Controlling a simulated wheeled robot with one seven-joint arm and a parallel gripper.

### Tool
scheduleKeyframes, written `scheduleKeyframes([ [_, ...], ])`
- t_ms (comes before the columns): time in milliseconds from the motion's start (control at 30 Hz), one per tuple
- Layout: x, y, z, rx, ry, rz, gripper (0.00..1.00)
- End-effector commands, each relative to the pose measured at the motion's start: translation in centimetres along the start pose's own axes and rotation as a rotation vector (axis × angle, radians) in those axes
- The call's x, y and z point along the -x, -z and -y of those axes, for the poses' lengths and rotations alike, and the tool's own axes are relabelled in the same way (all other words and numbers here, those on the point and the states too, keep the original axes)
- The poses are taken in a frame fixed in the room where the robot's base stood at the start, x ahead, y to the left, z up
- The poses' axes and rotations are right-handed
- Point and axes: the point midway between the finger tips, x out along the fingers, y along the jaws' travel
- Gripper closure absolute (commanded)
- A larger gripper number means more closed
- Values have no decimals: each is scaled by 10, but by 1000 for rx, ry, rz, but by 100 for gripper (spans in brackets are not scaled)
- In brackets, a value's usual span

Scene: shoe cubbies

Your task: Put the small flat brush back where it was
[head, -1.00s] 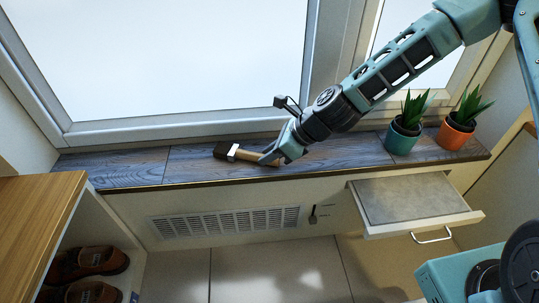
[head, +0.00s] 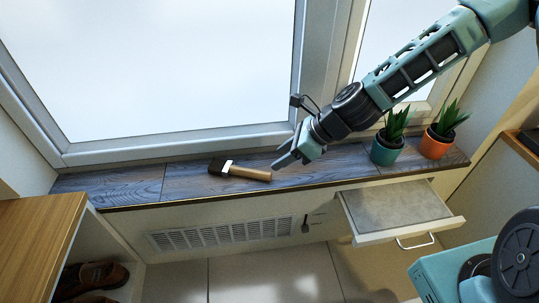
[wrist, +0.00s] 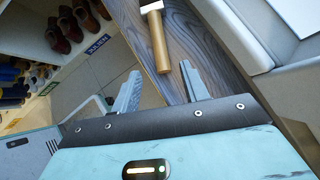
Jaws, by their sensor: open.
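The small flat brush (head: 240,170) lies on the dark wooden window sill (head: 130,189), its dark bristles to the left and its wooden handle to the right. In the wrist view its handle (wrist: 159,52) and part of its pale metal band show; the bristles are out of frame. My gripper (head: 282,163) is open and empty, just right of and above the handle's end. In the wrist view my gripper (wrist: 158,82) has its two fingers spread, with the handle ahead of them and apart from them.
A teal pot (head: 387,149) and an orange pot (head: 437,144) with plants stand on the sill at right. A drawer (head: 398,205) is pulled out below. A vent grille (head: 222,233) is under the sill. Shoes (head: 92,278) fill a cubby at lower left.

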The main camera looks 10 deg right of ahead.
Motion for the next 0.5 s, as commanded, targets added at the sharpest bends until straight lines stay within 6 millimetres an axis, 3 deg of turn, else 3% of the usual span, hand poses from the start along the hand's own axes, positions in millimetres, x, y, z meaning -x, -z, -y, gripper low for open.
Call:
scheduleKeyframes([
  [100, 23, -3, 0, -1, 2, 0, 55],
  [333, 36, -2, -7, 51, -13, -14, 55],
  [433, 35, -4, -27, 229, -59, -62, 55],
  [500, 36, -5, -50, 436, -115, -113, 55],
])
